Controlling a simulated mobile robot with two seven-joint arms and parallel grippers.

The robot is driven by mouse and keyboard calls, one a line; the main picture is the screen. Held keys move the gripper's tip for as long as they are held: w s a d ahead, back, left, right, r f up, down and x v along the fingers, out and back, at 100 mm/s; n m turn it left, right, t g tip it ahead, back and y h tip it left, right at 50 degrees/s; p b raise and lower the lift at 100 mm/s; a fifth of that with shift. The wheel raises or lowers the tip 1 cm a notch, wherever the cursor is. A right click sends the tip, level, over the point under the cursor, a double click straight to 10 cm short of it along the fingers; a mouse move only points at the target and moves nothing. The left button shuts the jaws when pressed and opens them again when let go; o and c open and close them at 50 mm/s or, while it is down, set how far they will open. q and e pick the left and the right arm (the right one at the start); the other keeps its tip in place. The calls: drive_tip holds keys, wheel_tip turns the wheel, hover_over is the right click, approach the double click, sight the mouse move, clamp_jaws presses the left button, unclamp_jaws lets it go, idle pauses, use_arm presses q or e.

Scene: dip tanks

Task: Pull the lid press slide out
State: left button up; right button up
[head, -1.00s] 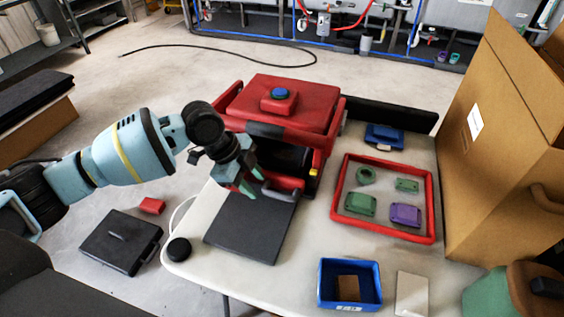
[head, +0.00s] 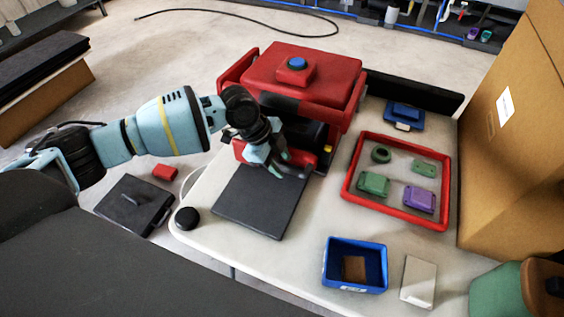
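The lid press (head: 300,80) is a red machine with a blue button (head: 297,63) on top, at the back middle of the white table. At its front low down is the slide, with a grey handle bar (head: 296,171) beside red parts. My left gripper (head: 279,164) is at the left end of this handle, its greenish fingertips apart. It looks open; the fingers partly cover the handle, and I cannot tell whether they touch it. The inside of the press is dark and partly hidden by the gripper.
A dark flat plate (head: 255,205) lies before the press. To the right are a red-rimmed tray (head: 397,219) with green and purple parts, a blue box (head: 354,288), a blue item (head: 404,115), a white block (head: 418,282) and a large cardboard box (head: 520,180).

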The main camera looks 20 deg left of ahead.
use_arm(q)
drive_tip(key=shift+w+d+f, duration=0.1)
drive_tip(key=shift+d+f, duration=0.1)
drive_tip(key=shift+f, duration=0.3)
clamp_jaws()
